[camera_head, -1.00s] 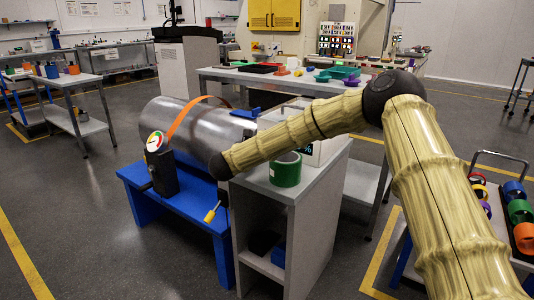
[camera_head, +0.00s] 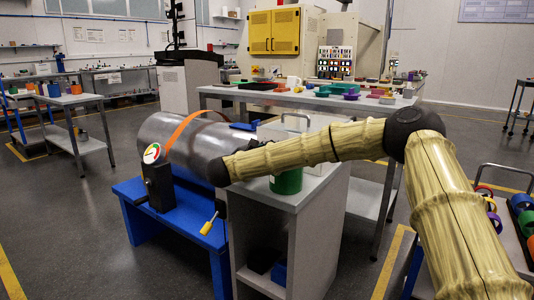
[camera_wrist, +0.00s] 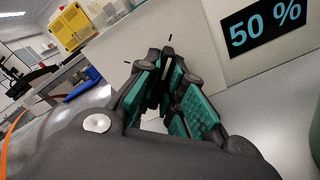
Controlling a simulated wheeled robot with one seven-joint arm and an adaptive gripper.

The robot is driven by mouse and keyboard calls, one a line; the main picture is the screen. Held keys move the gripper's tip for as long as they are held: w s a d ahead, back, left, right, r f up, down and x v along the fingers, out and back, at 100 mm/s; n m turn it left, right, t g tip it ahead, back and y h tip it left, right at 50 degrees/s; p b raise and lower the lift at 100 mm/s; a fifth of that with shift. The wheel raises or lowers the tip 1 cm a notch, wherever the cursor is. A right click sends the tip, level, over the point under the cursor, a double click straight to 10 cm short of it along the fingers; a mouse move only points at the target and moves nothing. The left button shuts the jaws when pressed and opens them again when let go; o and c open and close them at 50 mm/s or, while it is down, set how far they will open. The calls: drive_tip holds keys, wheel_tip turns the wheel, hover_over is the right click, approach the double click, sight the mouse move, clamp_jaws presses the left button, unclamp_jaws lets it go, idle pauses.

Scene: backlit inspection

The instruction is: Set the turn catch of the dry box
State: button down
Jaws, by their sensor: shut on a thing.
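The dry box (camera_head: 292,124) is a pale box with a carrying handle, standing on a grey cabinet and partly hidden behind my arm in the head view. In the wrist view its pale face (camera_wrist: 205,45) fills the middle, with a dark display (camera_wrist: 264,26) reading "50 %" at the upper right. The dark turn catch (camera_wrist: 166,63) shows a pale line, and two short black ticks sit on the face around it. My gripper (camera_wrist: 163,78) has its teal pads closed around the catch, hiding most of it. In the head view the gripper's fingers are hidden.
A green roll (camera_head: 287,182) stands on the cabinet top (camera_head: 315,185) just in front of the box. To the left, a large metal cylinder with an orange strap (camera_head: 183,130) rests on a blue bench (camera_head: 135,192) beside a dial gauge (camera_head: 152,153). A trolley with coloured rolls stands at the right.

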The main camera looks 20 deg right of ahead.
drive_tip(key=shift+f, duration=0.1)
drive_tip(key=c, duration=1.5)
unclamp_jaws()
drive_tip(key=shift+c, duration=0.2)
drive_tip(key=v, duration=1.2)
